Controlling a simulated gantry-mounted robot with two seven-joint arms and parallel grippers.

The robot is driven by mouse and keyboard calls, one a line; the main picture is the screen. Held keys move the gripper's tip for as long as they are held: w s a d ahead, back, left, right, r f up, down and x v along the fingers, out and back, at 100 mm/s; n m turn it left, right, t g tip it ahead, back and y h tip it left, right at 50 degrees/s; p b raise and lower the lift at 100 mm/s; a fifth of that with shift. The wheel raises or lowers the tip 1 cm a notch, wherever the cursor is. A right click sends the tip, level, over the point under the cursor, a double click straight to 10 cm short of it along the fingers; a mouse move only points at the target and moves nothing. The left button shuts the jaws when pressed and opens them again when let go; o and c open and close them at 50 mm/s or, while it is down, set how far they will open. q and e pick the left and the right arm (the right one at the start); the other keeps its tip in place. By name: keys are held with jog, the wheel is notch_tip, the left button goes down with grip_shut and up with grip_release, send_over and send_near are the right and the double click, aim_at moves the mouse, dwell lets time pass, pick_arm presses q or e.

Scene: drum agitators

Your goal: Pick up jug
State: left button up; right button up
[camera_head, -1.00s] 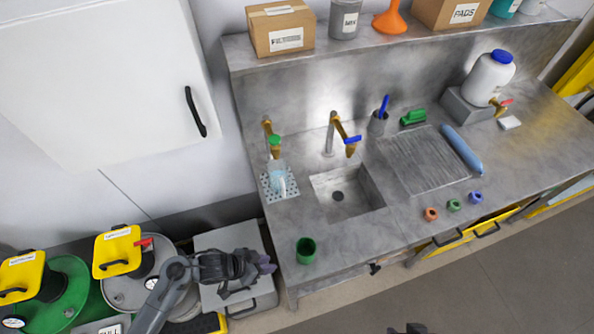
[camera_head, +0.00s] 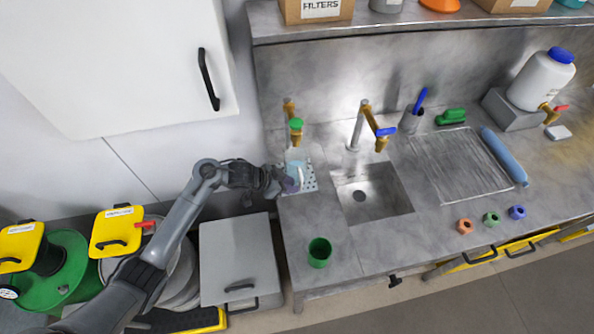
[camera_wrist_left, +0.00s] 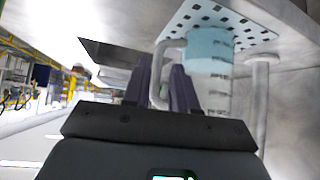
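The clear jug (camera_head: 298,168) with light blue liquid stands on the perforated drip tray (camera_head: 308,182) under the green-handled tap. My left gripper (camera_head: 288,180) is close beside it and partly covers it. In the left wrist view, which looks upside down, the jug (camera_wrist_left: 210,70) has its handle (camera_wrist_left: 160,75) toward me. My left fingers (camera_wrist_left: 160,85) are apart, with the handle between or just beyond them; I cannot tell whether they touch it. My right gripper is out of view.
The green-handled tap (camera_head: 295,130) rises behind the jug. The sink (camera_head: 375,198) is to its right. A green cup (camera_head: 319,252) stands at the counter's front left. The cabinet door (camera_head: 120,70) is at upper left, and yellow-lidded drums (camera_head: 115,232) at lower left.

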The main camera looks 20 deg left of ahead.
aim_at(301, 187)
pick_arm(q)
jog(key=shift+x, duration=2.75)
jog(key=shift+d+r, duration=0.15)
grip_shut()
